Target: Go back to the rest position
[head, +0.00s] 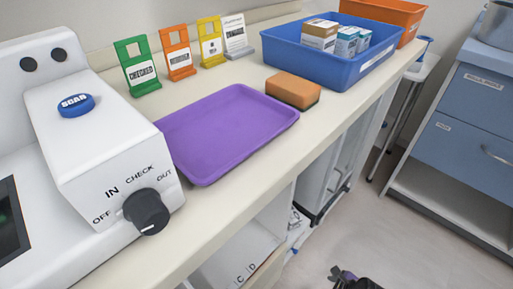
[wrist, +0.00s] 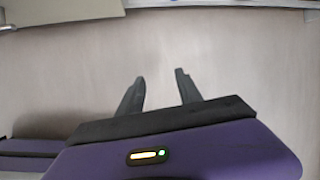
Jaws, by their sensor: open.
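My gripper (wrist: 160,84) shows in the wrist view with its two dark fingers apart and nothing between them. It hangs over bare floor. In the head view only a dark part of my gripper (head: 350,278) shows at the bottom edge, low beside the counter and clear of it. No object is in or touching the fingers.
The counter (head: 215,205) holds a white machine with a black knob (head: 146,211), an empty purple tray (head: 228,130), a sponge (head: 293,90), several coloured tags and a blue bin (head: 335,67) with boxes. A blue drawer cabinet (head: 465,130) stands right. Floor (head: 400,240) between is clear.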

